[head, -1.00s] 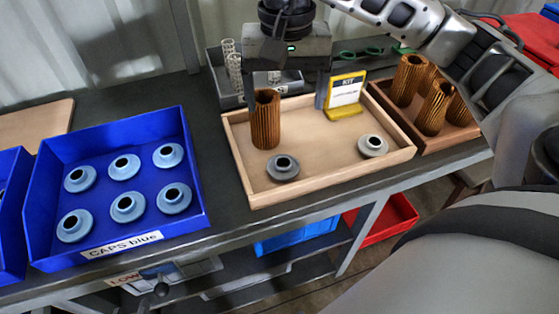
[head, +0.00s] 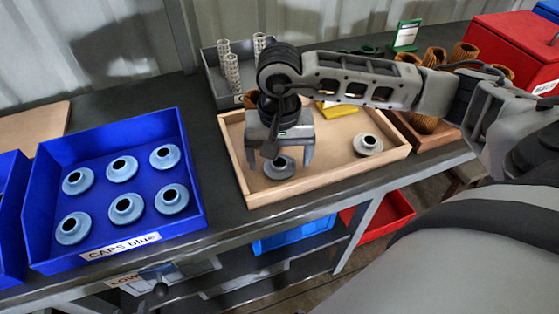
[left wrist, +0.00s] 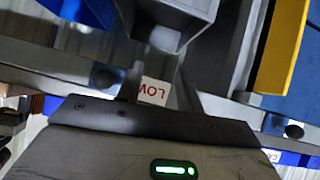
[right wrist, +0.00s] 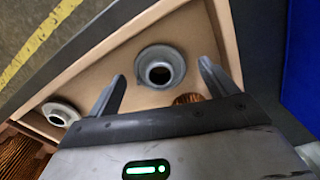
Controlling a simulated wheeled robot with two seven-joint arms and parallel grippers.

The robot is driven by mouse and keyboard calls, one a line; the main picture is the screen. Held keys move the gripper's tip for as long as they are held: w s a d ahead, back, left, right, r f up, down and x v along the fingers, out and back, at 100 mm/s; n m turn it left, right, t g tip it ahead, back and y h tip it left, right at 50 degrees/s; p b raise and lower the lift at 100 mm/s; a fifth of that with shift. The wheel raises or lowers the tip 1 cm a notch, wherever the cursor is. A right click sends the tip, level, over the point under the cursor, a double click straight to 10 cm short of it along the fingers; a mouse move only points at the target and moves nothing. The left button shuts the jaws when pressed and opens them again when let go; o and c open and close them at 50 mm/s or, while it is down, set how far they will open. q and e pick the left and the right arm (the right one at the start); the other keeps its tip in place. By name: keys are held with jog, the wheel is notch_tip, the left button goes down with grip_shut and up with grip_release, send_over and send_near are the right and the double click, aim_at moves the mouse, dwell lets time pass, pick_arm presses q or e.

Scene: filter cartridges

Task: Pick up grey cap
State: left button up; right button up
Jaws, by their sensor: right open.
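The grey cap (head: 279,170) lies on the floor of the wooden tray (head: 330,180), near its front left. My right gripper (head: 279,163) is open and points down over it, with one finger on either side. In the right wrist view the grey cap (right wrist: 160,68) shows between the spread fingers (right wrist: 162,72), with nothing gripped. A paler cap (head: 368,145) lies at the tray's right and also shows in the right wrist view (right wrist: 61,113). My left gripper (left wrist: 160,80) shows only in its wrist view, open and empty, below the bench edge.
A pleated brown filter (right wrist: 188,98) stands close by the right gripper, mostly hidden by it. A yellow kit sign (head: 336,108) stands at the tray's back. A blue bin (head: 190,215) of blue caps is at left. Brown filters (head: 425,123) fill a box at right.

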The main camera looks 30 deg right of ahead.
jog(key=shift+f, duration=0.1)
jog(key=c, duration=1.1)
jog(key=shift+o, duration=0.2)
